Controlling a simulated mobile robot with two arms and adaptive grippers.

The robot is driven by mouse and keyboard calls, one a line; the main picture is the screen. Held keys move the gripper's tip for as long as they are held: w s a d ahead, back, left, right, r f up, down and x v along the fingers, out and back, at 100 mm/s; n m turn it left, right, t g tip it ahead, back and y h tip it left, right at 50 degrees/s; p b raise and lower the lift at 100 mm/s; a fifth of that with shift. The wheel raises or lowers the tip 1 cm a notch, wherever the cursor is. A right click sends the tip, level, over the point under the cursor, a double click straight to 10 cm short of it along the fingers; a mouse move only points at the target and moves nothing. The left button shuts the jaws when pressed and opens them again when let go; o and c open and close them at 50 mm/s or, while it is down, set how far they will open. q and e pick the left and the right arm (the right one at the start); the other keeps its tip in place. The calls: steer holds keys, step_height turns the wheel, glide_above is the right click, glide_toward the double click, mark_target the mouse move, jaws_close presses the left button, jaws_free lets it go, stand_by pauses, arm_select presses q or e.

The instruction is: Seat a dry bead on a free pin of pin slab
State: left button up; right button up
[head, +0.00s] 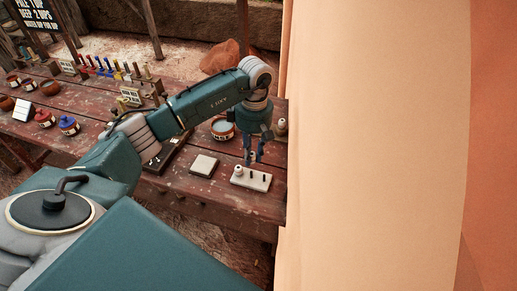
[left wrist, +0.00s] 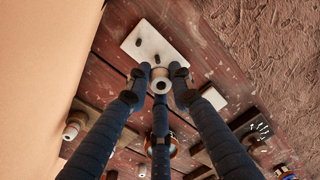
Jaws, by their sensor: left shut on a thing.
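The pin slab (head: 258,182) is a pale block near the table's front right corner. My right gripper is not in view.
A plain pale tile (head: 203,166) lies left of the slab. A bowl of pale liquid (head: 222,128) stands behind it. A small pale piece (head: 281,126) stands at the table's right edge. Pots and colored pegs fill the table's left. A large tan surface (head: 380,150) blocks the right.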

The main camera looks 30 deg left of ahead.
arm_select(q)
steer(key=shift+s+a+f, duration=0.1)
steer(key=shift+a+f, duration=0.1)
steer(key=shift+f, duration=0.1)
steer(key=shift+f+b, duration=0.4)
steer(key=shift+f, duration=0.2)
steer(key=shift+a+f, duration=0.1)
steer(key=shift+f, duration=0.3)
steer(key=shift+f+b, duration=0.6)
steer(key=shift+f, duration=0.45)
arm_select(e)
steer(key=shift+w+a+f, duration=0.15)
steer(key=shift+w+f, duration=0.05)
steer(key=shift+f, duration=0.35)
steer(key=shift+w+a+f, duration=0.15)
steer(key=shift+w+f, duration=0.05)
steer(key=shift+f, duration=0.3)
arm_select(q)
steer(key=shift+b, duration=0.45)
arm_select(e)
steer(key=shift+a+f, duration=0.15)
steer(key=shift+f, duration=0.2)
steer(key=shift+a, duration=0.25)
arm_select(q)
steer(key=shift+b, duration=0.3)
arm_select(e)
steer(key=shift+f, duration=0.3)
